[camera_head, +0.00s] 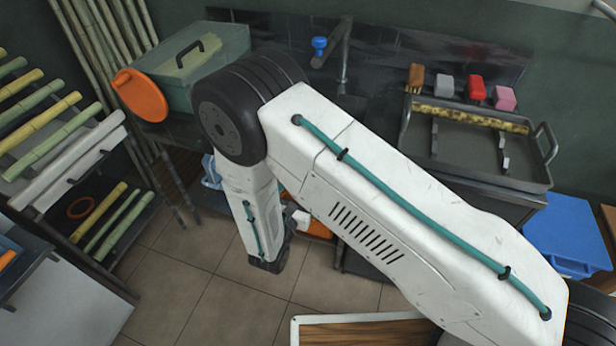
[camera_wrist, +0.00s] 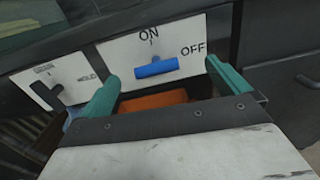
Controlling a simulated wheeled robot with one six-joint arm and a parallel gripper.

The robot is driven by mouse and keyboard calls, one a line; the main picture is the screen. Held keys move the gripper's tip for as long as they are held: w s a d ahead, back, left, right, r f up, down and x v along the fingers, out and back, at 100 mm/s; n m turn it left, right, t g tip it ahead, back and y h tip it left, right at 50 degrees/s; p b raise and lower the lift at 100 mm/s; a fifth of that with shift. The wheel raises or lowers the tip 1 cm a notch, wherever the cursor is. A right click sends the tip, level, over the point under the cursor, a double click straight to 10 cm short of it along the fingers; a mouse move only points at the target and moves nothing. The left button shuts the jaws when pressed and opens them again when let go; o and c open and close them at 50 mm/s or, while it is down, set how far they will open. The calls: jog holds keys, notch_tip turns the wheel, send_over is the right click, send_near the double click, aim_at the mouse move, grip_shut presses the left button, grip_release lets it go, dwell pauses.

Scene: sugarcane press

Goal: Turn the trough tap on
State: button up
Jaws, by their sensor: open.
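The tap (camera_head: 338,52) with a blue knob (camera_head: 320,45) is on the back wall behind my arm in the head view. In the wrist view, a blue handle (camera_wrist: 156,68) sits on a white plate (camera_wrist: 115,58) marked ON above it and OFF to its right. The handle's bar lies roughly level, tilted slightly up to the right. My gripper (camera_wrist: 162,72) is open, its two teal fingers on either side of the handle in the picture. Nothing is seen between the fingers being gripped. Whether the fingers touch the plate I cannot tell.
A second white plate (camera_wrist: 67,74) with a black handle (camera_wrist: 46,95) is at the left. Something orange (camera_wrist: 153,100) shows below the blue handle. In the head view, a grey tray (camera_head: 475,165) stands right, a green box (camera_head: 205,78) left, with tiled floor (camera_head: 190,280) below.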

jog(key=shift+n+y, duration=0.4)
jog(key=x, duration=0.2)
jog(key=f+x, duration=0.1)
jog(key=x, duration=0.4)
jog(key=shift+w+a+f, duration=0.1)
jog(key=shift+a+f, duration=0.05)
jog(key=shift+a, duration=0.15)
jog(key=shift+c, duration=0.3)
jog(key=c, duration=0.8)
